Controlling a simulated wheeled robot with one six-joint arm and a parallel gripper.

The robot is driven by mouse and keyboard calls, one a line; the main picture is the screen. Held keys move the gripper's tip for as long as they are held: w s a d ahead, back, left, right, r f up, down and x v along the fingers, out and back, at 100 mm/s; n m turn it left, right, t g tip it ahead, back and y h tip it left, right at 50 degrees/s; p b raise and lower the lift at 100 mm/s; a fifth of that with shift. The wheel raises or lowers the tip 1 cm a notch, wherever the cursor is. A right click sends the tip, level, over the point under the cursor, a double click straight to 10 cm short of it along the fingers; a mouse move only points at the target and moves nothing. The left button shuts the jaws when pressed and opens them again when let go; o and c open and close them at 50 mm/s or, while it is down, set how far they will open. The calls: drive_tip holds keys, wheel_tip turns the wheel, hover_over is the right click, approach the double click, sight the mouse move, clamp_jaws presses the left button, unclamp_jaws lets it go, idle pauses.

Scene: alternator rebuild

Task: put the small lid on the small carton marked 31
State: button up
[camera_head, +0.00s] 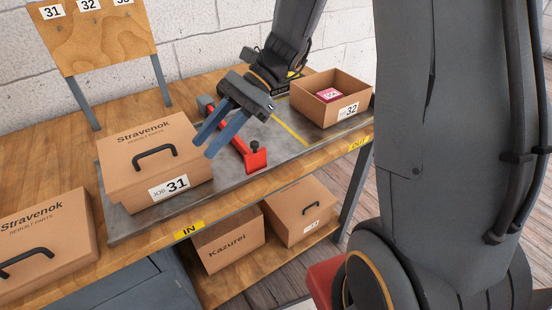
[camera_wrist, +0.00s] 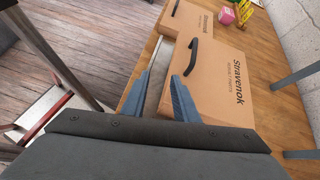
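The carton marked 31 (camera_head: 130,192) stands on the grey mat. Its top is covered by a brown lid (camera_head: 125,140) printed "Stravenok" with a black handle; the lid also shows in the wrist view (camera_wrist: 225,85). The lid looks seated, though I cannot tell whether it is fully down. My gripper (camera_head: 203,147) is by the right edge of this carton, fingers pointing down and left. Its blue fingers are apart with nothing visibly held between them. In the wrist view my gripper (camera_wrist: 160,76) has the handle just beyond its right finger, apart from the grip.
Another Stravenok carton (camera_head: 40,235) with a handle stands at left. An open carton marked 32 (camera_head: 330,112) holds a pink box (camera_head: 329,94). A red tool (camera_head: 255,158) lies on the mat (camera_head: 200,198). A Kazurei carton (camera_head: 228,240) and a handled carton (camera_head: 300,212) sit on the lower shelf.

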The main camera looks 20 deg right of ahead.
drive_tip(key=s+d+f+n+t+h, duration=0.2)
drive_tip(key=s+d+f+n+h, duration=0.1)
drive_tip(key=d+n+h, duration=0.2)
drive_tip(key=s+d+f+n+t+h, duration=0.2)
drive_tip(key=s+d+f+n+h, duration=0.2)
drive_tip(key=d+n, duration=0.3)
drive_tip(key=d+h, duration=0.1)
drive_tip(key=d, duration=0.2)
drive_tip(key=shift+s+d+n, duration=0.2)
drive_tip(key=shift+s+n, duration=0.1)
drive_tip(key=shift+n, duration=0.1)
drive_tip(key=shift+a, duration=0.15)
